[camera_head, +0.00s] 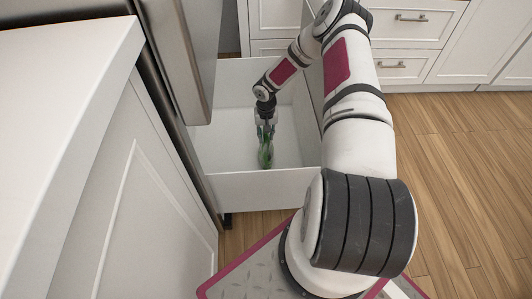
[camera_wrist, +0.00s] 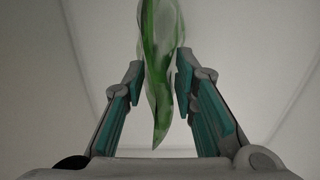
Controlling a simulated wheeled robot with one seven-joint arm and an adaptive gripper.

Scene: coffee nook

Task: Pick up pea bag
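The pea bag (camera_head: 266,155) is a green and pale, narrow-looking bag inside the open white drawer (camera_head: 265,188). My gripper (camera_head: 266,128) points down into the drawer at the bag's upper part. In the wrist view the bag (camera_wrist: 160,75) stands between the two fingers of my gripper (camera_wrist: 160,75), with its pointed end toward the palm. Whether the bag still touches the drawer floor cannot be told.
A white counter (camera_head: 65,75) and cabinet (camera_head: 130,215) stand at the left, beside a metal appliance door (camera_head: 180,50). White drawers (camera_head: 400,65) stand at the back. The wooden floor (camera_head: 465,180) at the right is clear.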

